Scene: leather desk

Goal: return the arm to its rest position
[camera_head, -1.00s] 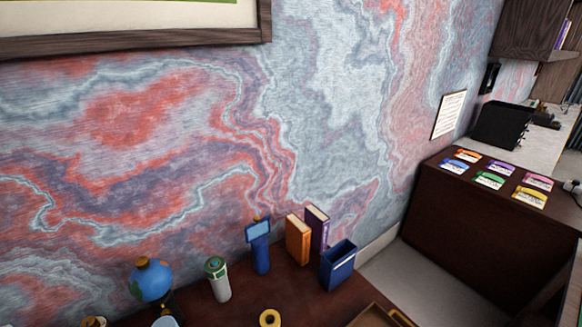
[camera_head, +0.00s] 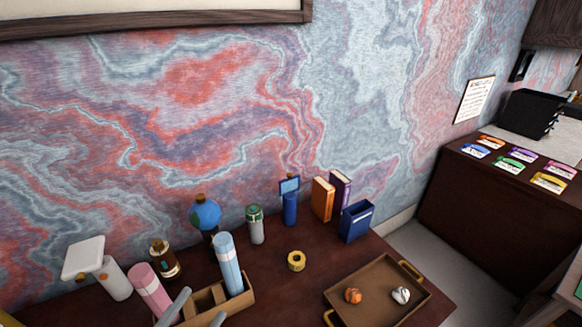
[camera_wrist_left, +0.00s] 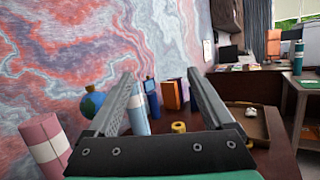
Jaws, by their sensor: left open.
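My left gripper (camera_head: 204,303) shows only by its two grey fingertips at the bottom edge of the head view, in front of the wooden holder. In the left wrist view its fingers (camera_wrist_left: 160,73) are spread wide apart with nothing held between them. The rest of my left arm is outside the head view. My right gripper is in neither view.
A wooden holder (camera_head: 247,296) with a blue cylinder (camera_head: 229,263) and a pink cylinder (camera_head: 151,290) stands close by. A globe (camera_head: 205,214), tape roll (camera_head: 296,261), blue bin (camera_head: 356,222) and tray (camera_head: 380,318) are on the desk. Desk between tape and tray is bare.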

